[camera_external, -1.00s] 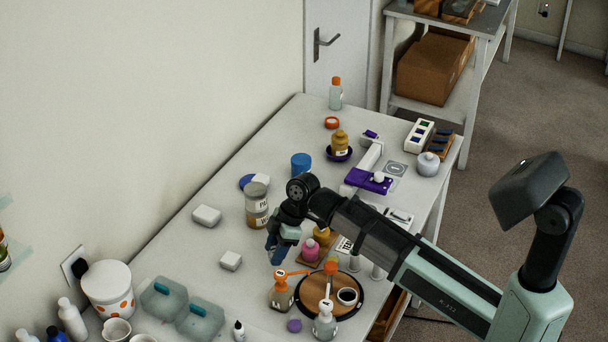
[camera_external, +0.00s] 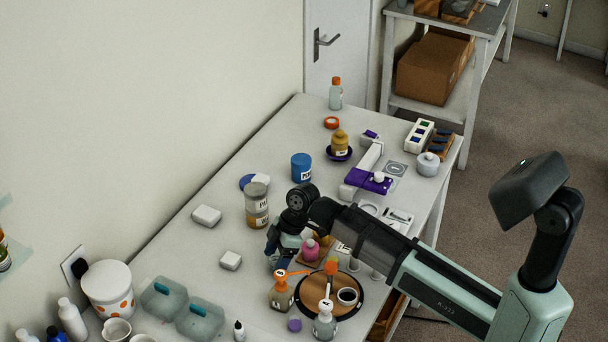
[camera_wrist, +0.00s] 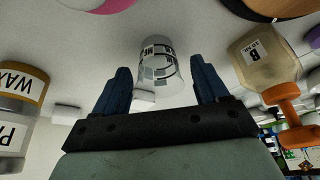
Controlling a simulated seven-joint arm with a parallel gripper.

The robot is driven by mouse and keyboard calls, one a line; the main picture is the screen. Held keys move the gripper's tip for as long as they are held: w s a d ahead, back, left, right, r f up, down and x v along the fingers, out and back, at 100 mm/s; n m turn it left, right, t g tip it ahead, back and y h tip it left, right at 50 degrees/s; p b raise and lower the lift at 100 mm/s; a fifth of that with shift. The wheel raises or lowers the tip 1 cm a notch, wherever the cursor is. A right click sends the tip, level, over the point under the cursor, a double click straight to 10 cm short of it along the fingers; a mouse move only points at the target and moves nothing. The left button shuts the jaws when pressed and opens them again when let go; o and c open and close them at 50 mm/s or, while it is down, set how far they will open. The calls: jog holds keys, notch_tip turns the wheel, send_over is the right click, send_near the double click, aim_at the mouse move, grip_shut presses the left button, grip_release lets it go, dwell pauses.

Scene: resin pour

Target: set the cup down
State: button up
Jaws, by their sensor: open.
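A clear cup (camera_wrist: 160,68) with black printed markings shows in the wrist view, between and just beyond my two blue fingertips. There is a visible gap between each finger and the cup, and my gripper (camera_wrist: 160,80) is open. The cup seems to stand on the pale table, though its base contact is hard to make out. In the external view my gripper (camera_external: 274,244) is low over the table, behind the amber bottle with the orange top (camera_external: 281,296). I cannot make out the cup there; my gripper and arm cover that area.
A labelled jar (camera_external: 257,205) stands behind, and a white block (camera_external: 230,261) lies left. The table's left middle is fairly clear.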

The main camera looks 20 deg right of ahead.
jog(key=shift+r, duration=0.1)
jog(key=v, duration=1.2)
dwell(0.5)
